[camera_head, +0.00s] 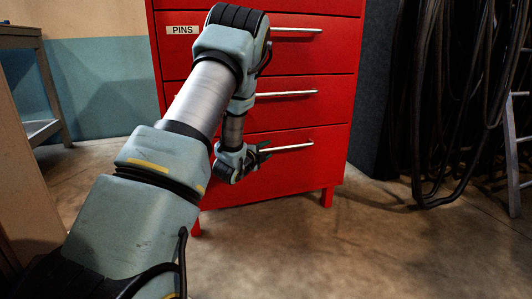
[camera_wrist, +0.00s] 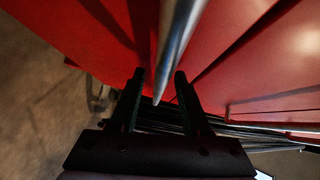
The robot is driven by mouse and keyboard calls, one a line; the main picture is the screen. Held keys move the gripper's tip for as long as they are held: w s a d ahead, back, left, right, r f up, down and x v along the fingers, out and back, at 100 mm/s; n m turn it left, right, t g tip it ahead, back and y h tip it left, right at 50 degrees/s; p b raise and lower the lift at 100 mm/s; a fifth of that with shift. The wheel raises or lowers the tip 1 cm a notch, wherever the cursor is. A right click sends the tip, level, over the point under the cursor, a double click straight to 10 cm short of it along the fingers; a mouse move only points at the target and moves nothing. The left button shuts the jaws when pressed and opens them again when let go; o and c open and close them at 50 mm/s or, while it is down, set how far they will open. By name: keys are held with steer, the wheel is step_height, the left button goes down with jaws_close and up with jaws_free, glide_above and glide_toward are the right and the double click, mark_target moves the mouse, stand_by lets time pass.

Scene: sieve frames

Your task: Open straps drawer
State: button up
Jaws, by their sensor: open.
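A red drawer cabinet stands ahead, with long silver bar handles. The lowest visible drawer (camera_head: 302,164) looks shut. Its handle (camera_head: 292,148) is partly hidden by my gripper. One higher drawer carries a "PINS" label (camera_head: 182,30); my arm covers the left part of the lower drawers, and no straps label is readable. My gripper (camera_head: 263,153) is at the left part of the lowest handle. In the wrist view, my open gripper (camera_wrist: 159,74) has a silver handle bar (camera_wrist: 177,38) running between its two black fingers in the picture. I cannot tell whether they touch it.
Black hoses or cables (camera_head: 440,100) hang at the right, beside a ladder (camera_head: 510,140). A bench (camera_head: 45,130) stands at the left. The concrete floor (camera_head: 340,250) in front of the cabinet is clear.

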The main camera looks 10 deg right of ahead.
jaws_close()
stand_by(1.4)
